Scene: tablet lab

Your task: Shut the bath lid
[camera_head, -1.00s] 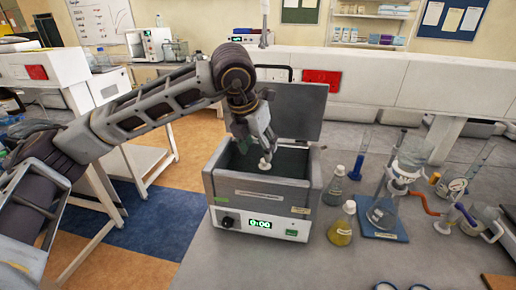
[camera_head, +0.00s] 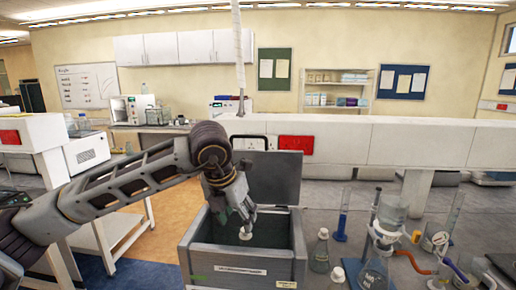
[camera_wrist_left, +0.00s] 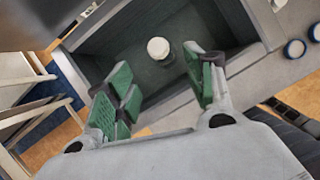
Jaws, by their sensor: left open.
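The bath (camera_head: 240,272) is a grey metal box on the bench, open at the top. Its lid (camera_head: 272,177) stands upright along the back edge, raised, with a dark handle (camera_head: 250,141) on top. My left gripper (camera_head: 243,208) points down over the bath opening, below the lid's top edge. In the left wrist view my left gripper (camera_wrist_left: 160,92) shows two green-padded fingers apart with nothing between them. A white-capped item (camera_wrist_left: 158,48) stands inside the bath beyond the fingers; it also shows in the head view (camera_head: 246,233).
Capped flasks (camera_head: 320,250) stand just right of the bath. Farther right are a blue graduated cylinder (camera_head: 341,215) and a stand with glassware (camera_head: 390,215). A white ledge (camera_head: 360,150) runs behind the bench. A blue floor mat lies lower left.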

